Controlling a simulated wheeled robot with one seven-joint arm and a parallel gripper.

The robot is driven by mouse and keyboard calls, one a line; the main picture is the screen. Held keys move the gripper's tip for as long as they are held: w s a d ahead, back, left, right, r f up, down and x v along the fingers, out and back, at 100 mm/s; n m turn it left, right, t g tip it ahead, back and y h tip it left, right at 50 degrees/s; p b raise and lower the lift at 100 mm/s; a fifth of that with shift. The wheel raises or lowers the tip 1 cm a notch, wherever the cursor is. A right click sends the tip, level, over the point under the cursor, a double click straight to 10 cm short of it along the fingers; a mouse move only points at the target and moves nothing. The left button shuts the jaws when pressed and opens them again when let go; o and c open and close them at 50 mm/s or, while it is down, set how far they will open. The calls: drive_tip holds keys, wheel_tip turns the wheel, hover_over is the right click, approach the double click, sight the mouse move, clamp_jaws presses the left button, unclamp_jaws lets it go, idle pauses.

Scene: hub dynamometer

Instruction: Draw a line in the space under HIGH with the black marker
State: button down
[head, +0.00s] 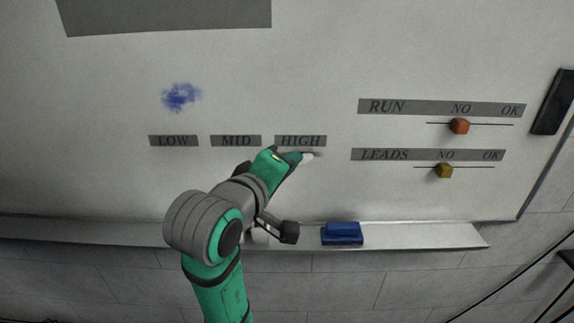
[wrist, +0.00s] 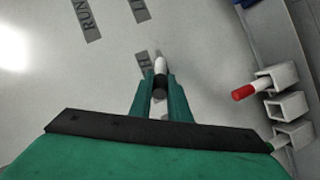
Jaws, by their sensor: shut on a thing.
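The HIGH label (head: 300,141) is a grey strip on the whiteboard, right of the MID label (head: 236,141) and LOW label (head: 173,141). My gripper (head: 291,157) is just below HIGH, its tip close to the board. In the wrist view my gripper (wrist: 161,88) is shut on a white marker (wrist: 160,65) with a black band, pointing at the board. The marker's white end (head: 307,157) shows in the head view under HIGH's right part. A faint dark streak lies beside it; I cannot tell whether it is ink or shadow. My gripper hides part of the space under HIGH.
A blue scribble (head: 181,97) is above LOW. A blue eraser (head: 342,233) sits on the ledge (head: 410,236). A red marker (wrist: 243,92) sits in a holder (wrist: 285,77).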

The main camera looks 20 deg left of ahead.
drive_tip(key=shift+w+d, duration=0.2)
drive_tip(key=shift+d, duration=0.35)
drive_tip(key=shift+d, duration=0.1)
drive_tip(key=shift+w+d, duration=0.1)
drive_tip(key=shift+d, duration=0.5)
drive_tip(key=shift+a, duration=0.25)
drive_tip(key=shift+a, duration=0.45)
drive_tip(key=shift+a, duration=0.15)
drive_tip(key=shift+s+a, duration=0.25)
drive_tip(key=shift+a, duration=0.3)
drive_tip(key=shift+a, duration=0.15)
